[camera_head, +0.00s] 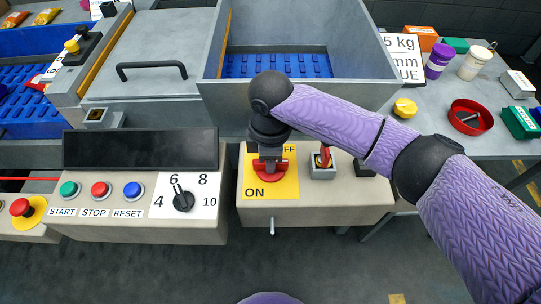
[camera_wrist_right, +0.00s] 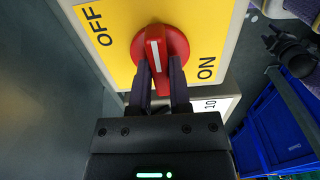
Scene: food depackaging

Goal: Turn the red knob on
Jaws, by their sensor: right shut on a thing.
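The red knob (camera_head: 262,174) sits on a yellow plate (camera_head: 291,186) marked ON at lower left and OFF at upper right in the head view. My right gripper (camera_head: 270,158) reaches down over it and hides part of it. In the right wrist view, the red knob (camera_wrist_right: 177,44) has a raised handle with a white line. The two dark fingers of my right gripper (camera_wrist_right: 161,80) are shut on this handle, one on each side. The white line lies between the OFF and ON labels, pointing at neither. My left gripper is not in view.
To the left is a panel with buttons (camera_head: 101,189) and a black dial (camera_head: 183,201). A grey hopper (camera_head: 350,94) rises behind. Jars and a red bowl (camera_head: 457,122) stand at right.

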